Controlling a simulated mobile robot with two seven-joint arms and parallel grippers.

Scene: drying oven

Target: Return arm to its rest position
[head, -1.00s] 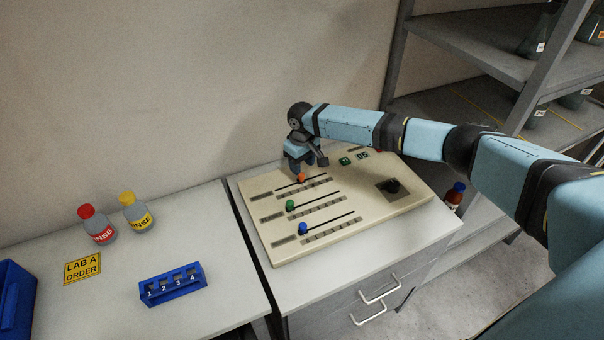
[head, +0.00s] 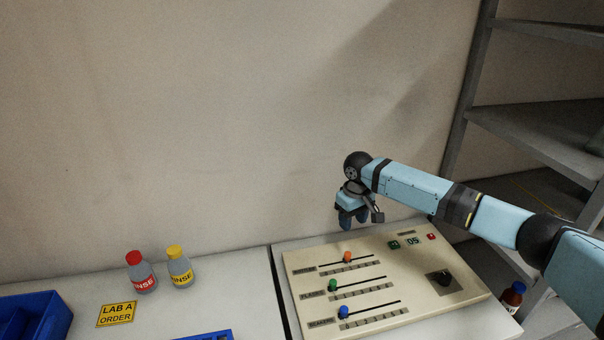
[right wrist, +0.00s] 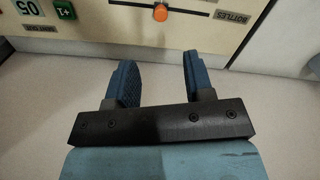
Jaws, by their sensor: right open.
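My right gripper (head: 352,218) is raised above the back edge of a beige control panel (head: 440,296). In the right wrist view its blue fingers (right wrist: 157,80) are apart with nothing between them. The panel carries three sliders with an orange knob (head: 347,257), a green knob (head: 333,285) and a blue knob (head: 343,312). The orange knob (right wrist: 160,13) also shows in the right wrist view, beyond and apart from the fingertips. A display reading 05 (head: 413,241) sits at the panel's back right. My left gripper is out of view.
Two rinse bottles, red-capped (head: 141,273) and yellow-capped (head: 180,267), stand on the left bench by a yellow sign (head: 117,314). A blue bin (head: 55,310) is at the far left. A grey shelf rack (head: 540,130) stands right. A brown bottle (head: 513,297) is beside the panel.

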